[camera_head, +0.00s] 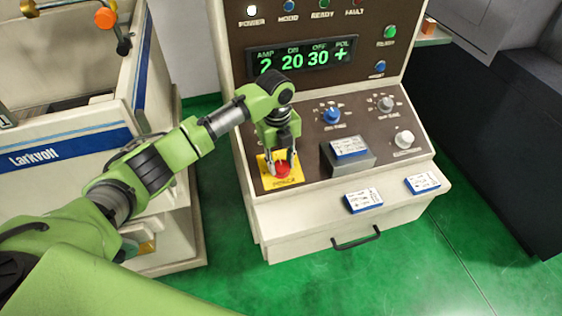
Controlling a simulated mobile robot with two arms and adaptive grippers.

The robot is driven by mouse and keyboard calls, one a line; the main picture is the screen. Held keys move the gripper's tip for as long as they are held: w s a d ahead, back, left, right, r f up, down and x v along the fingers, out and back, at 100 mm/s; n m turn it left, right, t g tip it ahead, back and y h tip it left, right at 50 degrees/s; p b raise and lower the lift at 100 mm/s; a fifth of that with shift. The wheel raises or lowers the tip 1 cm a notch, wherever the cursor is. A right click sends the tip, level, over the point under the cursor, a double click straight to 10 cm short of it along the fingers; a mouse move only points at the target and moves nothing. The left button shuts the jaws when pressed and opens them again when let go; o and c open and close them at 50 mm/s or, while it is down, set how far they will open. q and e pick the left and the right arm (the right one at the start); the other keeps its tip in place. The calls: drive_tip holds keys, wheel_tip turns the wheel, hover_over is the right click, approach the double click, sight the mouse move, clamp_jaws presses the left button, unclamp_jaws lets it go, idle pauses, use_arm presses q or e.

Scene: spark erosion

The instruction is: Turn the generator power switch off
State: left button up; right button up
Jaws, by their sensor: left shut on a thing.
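The generator cabinet (317,178) has a sloped brown control panel. A red power switch (283,170) sits on a yellow plate (267,180) at the panel's left end. My left gripper (283,165) reaches down over it with its fingers around the red switch, shut on it. The fingers hide part of the switch, and I cannot tell its exact turn position. The power lamp (252,10) at the upper left of the cabinet is lit white. The display (301,59) is lit green and reads 2, 20, 30 and +. My right gripper is out of view.
A blue knob (332,115), a grey knob (386,104) and a white knob (404,140) stand right of the switch. A small card lies on a grey block (348,163); two cards (363,200) lie on the front ledge. The Larkvolt machine (70,150) stands left.

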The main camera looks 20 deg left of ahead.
use_arm(q)
drive_tip(key=n+t+h, duration=0.1)
drive_tip(key=n, duration=0.3)
drive_tip(key=shift+s+a, duration=0.15)
drive_tip(key=n+t, duration=0.2)
drive_tip(key=n, duration=0.2)
drive_tip(key=shift+s+n, duration=0.15)
drive_tip(key=shift+n, duration=0.25)
drive_tip(key=n+t, duration=0.1)
drive_tip(key=n, duration=0.3)
drive_tip(key=shift+s+f, duration=0.1)
drive_tip(key=shift+s, duration=0.05)
drive_tip(key=shift+n+t+y, duration=0.3)
drive_tip(key=shift+n+t, duration=0.5)
drive_tip(key=shift+n, duration=1.4)
drive_tip(key=shift+s, duration=0.1)
drive_tip(key=o, duration=1.1)
